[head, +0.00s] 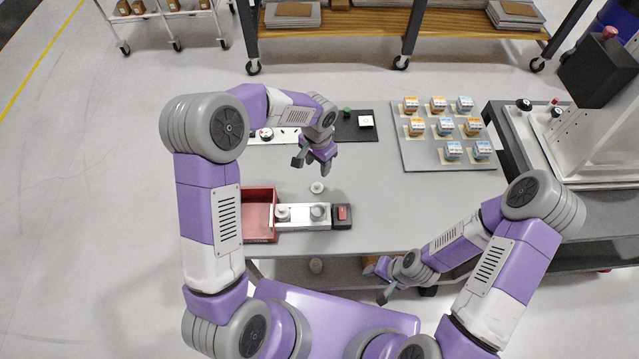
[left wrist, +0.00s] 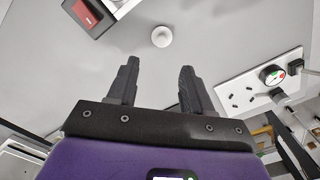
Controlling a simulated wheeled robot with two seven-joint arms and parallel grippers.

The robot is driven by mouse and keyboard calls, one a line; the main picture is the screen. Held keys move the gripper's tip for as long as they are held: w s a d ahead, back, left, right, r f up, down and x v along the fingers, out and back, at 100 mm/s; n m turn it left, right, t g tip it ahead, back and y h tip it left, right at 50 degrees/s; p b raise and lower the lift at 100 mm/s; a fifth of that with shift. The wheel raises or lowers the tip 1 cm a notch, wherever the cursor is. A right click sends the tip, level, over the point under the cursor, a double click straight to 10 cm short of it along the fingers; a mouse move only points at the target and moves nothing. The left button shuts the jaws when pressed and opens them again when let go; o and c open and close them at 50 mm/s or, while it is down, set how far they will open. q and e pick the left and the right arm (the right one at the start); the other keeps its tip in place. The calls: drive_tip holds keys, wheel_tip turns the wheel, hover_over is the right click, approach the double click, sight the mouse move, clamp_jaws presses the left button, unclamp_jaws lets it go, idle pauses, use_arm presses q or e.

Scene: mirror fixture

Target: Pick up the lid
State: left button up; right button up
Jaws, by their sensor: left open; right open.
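A small white round piece with a raised centre, which looks like the lid (head: 317,187), lies on the grey table (head: 375,215). It also shows in the left wrist view (left wrist: 161,36), beyond my fingertips. My left gripper (head: 312,167) is open and empty, just behind the lid in the head view and apart from it. Its two dark fingers show in the left wrist view (left wrist: 158,66) with bare table between them. My right gripper (head: 375,281) is open and empty, low in front of the table's front edge.
A white fixture block (head: 299,222) with two round metal parts stands between a red bin (head: 257,194) and a red switch (head: 343,213). A tray of small boxes (head: 407,155) lies at the back right. A dark panel (head: 349,130) lies behind my left gripper. The table's middle right is clear.

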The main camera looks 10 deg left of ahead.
sight(317, 184)
use_arm(q)
drive_tip(key=f+b, duration=0.1)
drive_tip(key=f, duration=0.1)
drive_tip(key=f+b, duration=0.1)
drive_tip(key=f, duration=0.1)
drive_tip(key=shift+w+b, duration=0.35)
drive_tip(key=f, duration=0.4)
drive_tip(key=f+b, duration=0.1)
drive_tip(key=f, duration=0.1)
drive_tip(key=shift+s+a+f, duration=0.2)
drive_tip(key=shift+s+f, duration=0.05)
drive_tip(key=shift+f, duration=0.35)
clamp_jaws()
